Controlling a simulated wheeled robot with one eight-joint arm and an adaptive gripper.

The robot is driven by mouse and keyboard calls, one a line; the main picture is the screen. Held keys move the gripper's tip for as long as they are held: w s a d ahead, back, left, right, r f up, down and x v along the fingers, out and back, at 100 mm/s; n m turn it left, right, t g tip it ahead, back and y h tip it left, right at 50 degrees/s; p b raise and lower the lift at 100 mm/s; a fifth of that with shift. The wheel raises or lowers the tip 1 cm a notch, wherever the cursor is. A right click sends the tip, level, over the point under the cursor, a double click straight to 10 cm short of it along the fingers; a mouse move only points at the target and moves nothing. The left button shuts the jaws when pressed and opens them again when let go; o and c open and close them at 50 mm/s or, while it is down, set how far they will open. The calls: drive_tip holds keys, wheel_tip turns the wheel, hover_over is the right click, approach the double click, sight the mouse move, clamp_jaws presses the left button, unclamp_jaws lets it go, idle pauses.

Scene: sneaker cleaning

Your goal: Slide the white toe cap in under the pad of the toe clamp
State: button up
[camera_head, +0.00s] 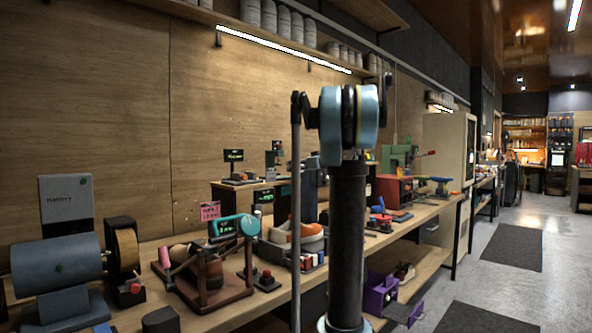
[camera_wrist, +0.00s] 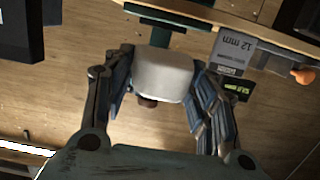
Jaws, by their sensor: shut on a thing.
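My gripper (camera_wrist: 161,60) shows in the wrist view with a finger on each side of a white, rounded block that looks like the white toe cap (camera_wrist: 163,77). The fingers are shut on it. A small dark round part (camera_wrist: 147,102) shows at the cap's lower edge. A green upright (camera_wrist: 153,35) with a green plate stands beyond the cap; it may be part of the toe clamp. I cannot make out the pad or whether the cap touches it. In the head view my gripper is hidden, and a green stand with a red lever (camera_head: 401,156) stands far along the bench.
In the wrist view a grey "12 mm" sign (camera_wrist: 232,52) and a small green-lit display (camera_wrist: 237,90) are close to the right finger. An orange knob (camera_wrist: 303,75) is further right.

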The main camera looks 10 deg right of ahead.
drive_tip(key=shift+f+x, duration=0.2)
drive_tip(key=shift+x, duration=2.95)
drive_tip(key=shift+f+x, duration=0.2)
drive_tip(key=shift+x, duration=2.9)
drive_tip(key=o, duration=1.2)
drive_tip(key=shift+o, duration=0.2)
